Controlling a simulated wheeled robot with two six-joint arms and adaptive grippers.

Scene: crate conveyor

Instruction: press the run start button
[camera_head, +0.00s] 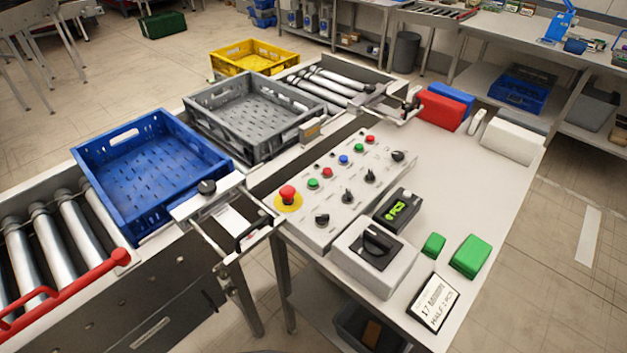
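The grey control panel (335,205) lies on the white table beside the conveyor. A row of small buttons runs along it: a green button (313,184), a red button (326,172), a blue button (344,160), a second green button (358,148) and a second red button (370,139). A red mushroom button (288,193) on a yellow base sits at the near left end. Several black knobs (322,220) line the panel's right side. Labels are too small to read, so I cannot tell which button starts the run. Neither gripper is in view.
A blue crate (110,155) and a grey crate (188,117) sit on the roller conveyor, with a yellow crate (240,46) behind. A rotary switch box (375,262), small display (398,211), green blocks (470,256) and card (433,301) are near the panel. The table's right middle is clear.

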